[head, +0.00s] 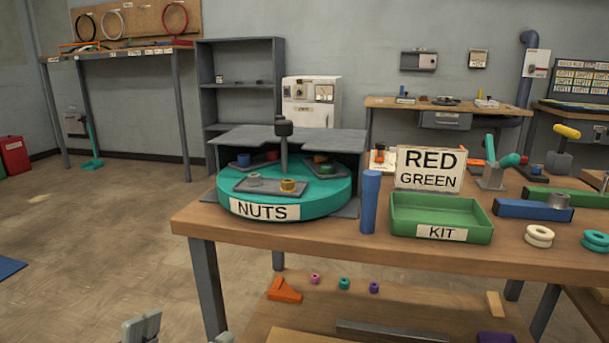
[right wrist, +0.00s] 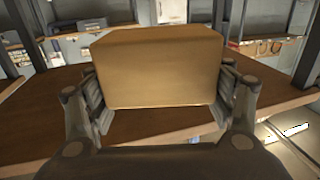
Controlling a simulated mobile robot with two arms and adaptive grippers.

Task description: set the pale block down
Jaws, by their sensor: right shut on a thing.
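The pale block (right wrist: 158,70) fills the middle of the right wrist view, a tan box with plain faces. My right gripper (right wrist: 160,105) is shut on it, one finger at each side. Brown wood shows behind and below the block; I cannot tell whether the block touches it. The head view does not show my right gripper. At the bottom edge of the head view are the tips of my left gripper (head: 183,336), apart with bare floor between them and largely cut off by the frame.
The wooden bench (head: 330,239) carries a teal NUTS turntable (head: 325,195), a blue cylinder (head: 370,203), a green KIT tray (head: 440,214) and a RED GREEN sign (head: 430,168). The lower shelf (head: 420,304) holds small coloured parts and a pale wooden piece (head: 495,304). The floor at left is mostly clear.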

